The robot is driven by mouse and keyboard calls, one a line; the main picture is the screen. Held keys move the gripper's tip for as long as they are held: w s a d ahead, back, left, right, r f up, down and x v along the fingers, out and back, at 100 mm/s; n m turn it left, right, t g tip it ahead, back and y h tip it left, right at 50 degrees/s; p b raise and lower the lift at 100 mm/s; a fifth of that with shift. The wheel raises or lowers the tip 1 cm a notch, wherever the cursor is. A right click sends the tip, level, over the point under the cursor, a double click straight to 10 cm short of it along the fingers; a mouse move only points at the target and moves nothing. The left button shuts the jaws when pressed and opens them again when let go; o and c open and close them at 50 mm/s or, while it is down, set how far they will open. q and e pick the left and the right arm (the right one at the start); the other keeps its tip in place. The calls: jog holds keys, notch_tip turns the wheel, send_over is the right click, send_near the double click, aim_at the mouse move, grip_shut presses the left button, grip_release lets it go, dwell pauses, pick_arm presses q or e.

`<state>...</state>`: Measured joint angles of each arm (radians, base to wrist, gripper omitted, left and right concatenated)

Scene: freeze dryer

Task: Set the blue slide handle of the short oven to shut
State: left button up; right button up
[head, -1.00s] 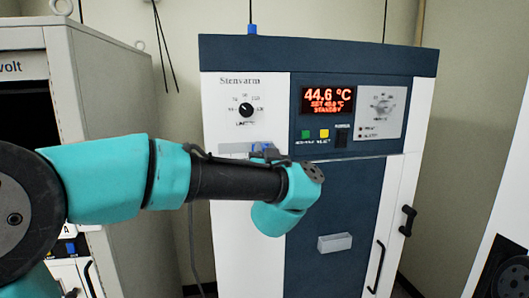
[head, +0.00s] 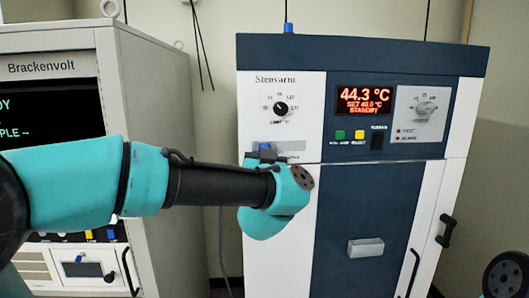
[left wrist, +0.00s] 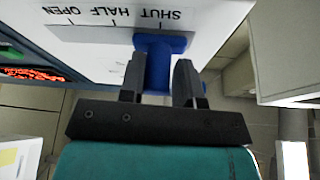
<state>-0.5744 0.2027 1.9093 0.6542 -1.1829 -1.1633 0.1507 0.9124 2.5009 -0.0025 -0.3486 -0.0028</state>
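The blue slide handle (left wrist: 165,43) sits on the front of the Stenvarm oven (head: 280,205). In the left wrist view it lines up with the SHUT mark of an upside-down SHUT HALF OPEN scale (left wrist: 85,34). In the head view the handle (head: 265,148) is near the left end of its pale plate (head: 291,146), mostly behind my wrist. My left gripper (left wrist: 160,70) has one finger on each side of the handle's stem, close against it, and appears shut on it. My right gripper is out of view.
The oven's knob (head: 281,108) and display (head: 365,100) are above my left arm. The Brackenvolt machine (head: 160,150) stands to the left, with a narrow gap beside the oven. A black door latch (head: 446,231) is at the oven's lower right.

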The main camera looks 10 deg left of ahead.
pick_arm(q)
jog(key=o, duration=0.4)
jog(key=shift+a, duration=0.15)
jog(key=shift+s, duration=0.1)
jog(key=v, duration=1.7)
jog(key=shift+f, duration=0.2)
